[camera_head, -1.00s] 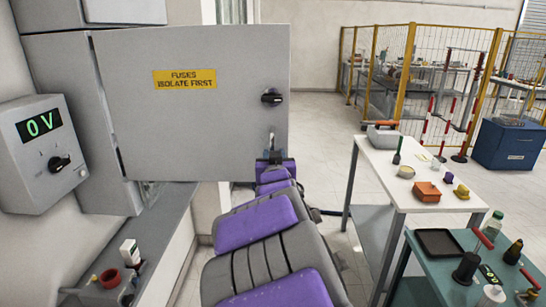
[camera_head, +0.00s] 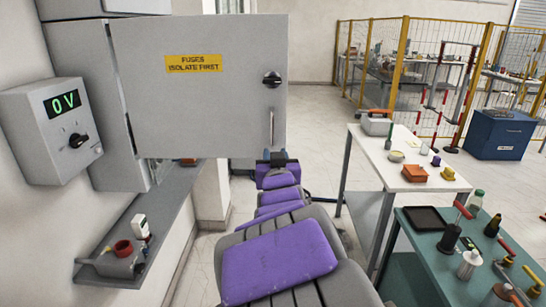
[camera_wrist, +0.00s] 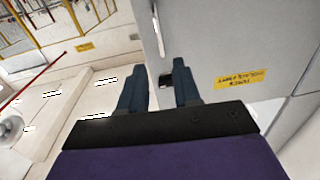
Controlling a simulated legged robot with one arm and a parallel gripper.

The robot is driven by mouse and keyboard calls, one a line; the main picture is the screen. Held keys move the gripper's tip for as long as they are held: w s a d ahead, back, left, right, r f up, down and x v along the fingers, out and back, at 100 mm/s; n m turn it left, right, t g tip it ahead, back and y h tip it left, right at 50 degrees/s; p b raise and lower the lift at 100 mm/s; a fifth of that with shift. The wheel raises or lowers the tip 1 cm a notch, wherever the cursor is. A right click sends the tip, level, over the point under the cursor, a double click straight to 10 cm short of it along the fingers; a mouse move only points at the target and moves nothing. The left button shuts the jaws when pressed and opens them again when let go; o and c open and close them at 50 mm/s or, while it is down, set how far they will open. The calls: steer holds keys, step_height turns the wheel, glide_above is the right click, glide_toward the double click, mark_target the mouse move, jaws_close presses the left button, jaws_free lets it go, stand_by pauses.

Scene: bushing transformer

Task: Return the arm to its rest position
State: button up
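My arm, purple and grey, reaches forward from the bottom of the head view. My gripper (camera_head: 276,154) is at its far end, just below the vertical handle (camera_head: 271,127) of the grey cabinet door (camera_head: 205,105). In the wrist view the two blue fingers of my gripper (camera_wrist: 158,68) stand apart, with nothing visibly held between them. The door, upside down there (camera_wrist: 215,55), lies beyond the fingertips with its yellow label (camera_wrist: 240,79). The door stands away from the cabinet (camera_head: 85,85). The exact gap between gripper and handle cannot be told.
A grey box reading 0 V (camera_head: 52,130) and a shelf (camera_head: 178,215) are on the left. A white table (camera_head: 400,178) and a teal table (camera_head: 425,235), both with small items, stand on the right. Yellow fencing (camera_head: 400,65) is behind; open floor lies between.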

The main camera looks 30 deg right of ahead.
steer(key=shift+d, duration=0.1)
steer(key=s+a+f+n+g+y, duration=0.1)
steer(key=s+a+f+g+y, duration=0.2)
steer(key=s+a+f+g, duration=0.35)
steer(key=s+a+f+n+g+y, duration=0.1)
steer(key=s+a+f+g+y, duration=0.2)
steer(key=s+a+f, duration=0.6)
steer(key=s+a+f+n+g+y, duration=0.1)
steer(key=s+a+f+g, duration=0.1)
steer(key=s, duration=0.4)
steer(key=s+a+f+n+g+y, duration=0.1)
steer(key=s+a+f+g, duration=0.1)
steer(key=s, duration=0.5)
steer(key=s+a+f+n+g, duration=0.1)
steer(key=s+a+f+g, duration=0.1)
steer(key=s+g, duration=0.2)
steer(key=s, duration=0.3)
steer(key=shift+n+y, duration=0.3)
steer(key=shift+y, duration=0.1)
